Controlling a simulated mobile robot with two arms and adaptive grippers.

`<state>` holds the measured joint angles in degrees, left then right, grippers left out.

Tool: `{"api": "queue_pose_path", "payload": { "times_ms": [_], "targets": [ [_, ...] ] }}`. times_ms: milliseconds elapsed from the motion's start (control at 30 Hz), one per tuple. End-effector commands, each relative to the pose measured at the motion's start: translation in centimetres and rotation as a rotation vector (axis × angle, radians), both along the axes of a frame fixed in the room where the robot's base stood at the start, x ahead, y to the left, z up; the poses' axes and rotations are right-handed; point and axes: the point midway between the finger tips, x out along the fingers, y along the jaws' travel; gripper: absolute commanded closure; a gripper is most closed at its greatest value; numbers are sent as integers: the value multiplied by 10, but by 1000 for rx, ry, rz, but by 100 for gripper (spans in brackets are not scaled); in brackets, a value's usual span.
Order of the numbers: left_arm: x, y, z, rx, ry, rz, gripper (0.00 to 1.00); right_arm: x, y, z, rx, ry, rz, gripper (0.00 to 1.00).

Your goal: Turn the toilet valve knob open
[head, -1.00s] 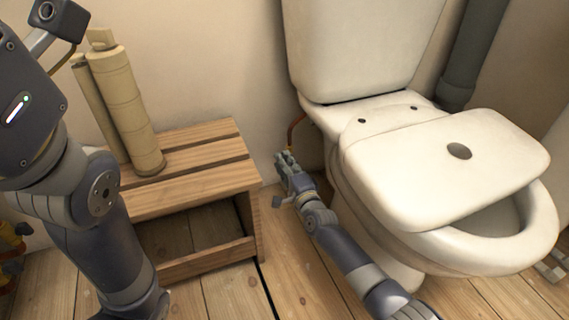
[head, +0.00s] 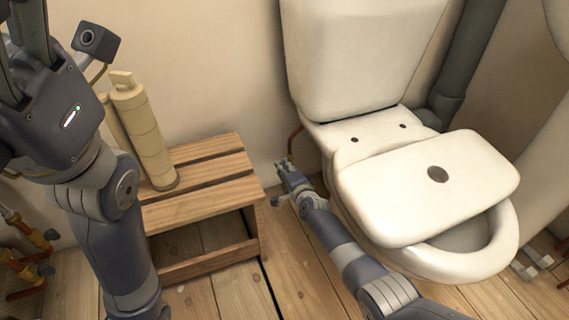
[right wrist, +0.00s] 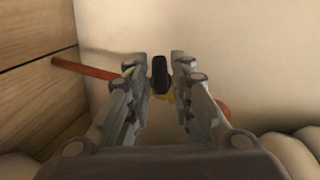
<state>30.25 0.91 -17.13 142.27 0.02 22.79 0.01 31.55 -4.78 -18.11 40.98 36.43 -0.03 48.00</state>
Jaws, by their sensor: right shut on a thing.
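The toilet valve knob (right wrist: 160,74) is small and black. In the right wrist view it sits between the fingertips of my right gripper (right wrist: 160,77), which is shut on it. A yellow valve body and a reddish-copper pipe (right wrist: 88,70) show behind the fingers. In the head view my right gripper (head: 284,168) reaches low to the wall, left of the toilet (head: 352,60), and hides the knob. My left gripper (head: 30,70) is raised at the upper left edge, partly cut off, so its jaw state is unclear.
The toilet lid (head: 430,185) lies skewed on the bowl. A dark grey pipe (head: 468,65) runs behind the toilet. Orange-and-copper pipe parts (head: 25,255) stand at the far left.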

Motion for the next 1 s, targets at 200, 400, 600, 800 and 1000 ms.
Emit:
{"api": "queue_pose_path", "payload": {
  "times_ms": [200,400,600,800,1000],
  "targets": [
    [3,0,-1,0,9,-1,26,1,-1,1,-10,5,0,100],
    [2,0,-1,0,7,-1,26,1,-1,1,-9,4,0,75],
    [2,0,-1,0,7,-1,26,0,0,0,-9,5,1,66],
    [2,0,-1,0,6,0,26,0,0,0,-8,5,1,66],
    [2,0,-1,0,6,0,26,-8,2,2,-2,7,4,66]
  ]
}}
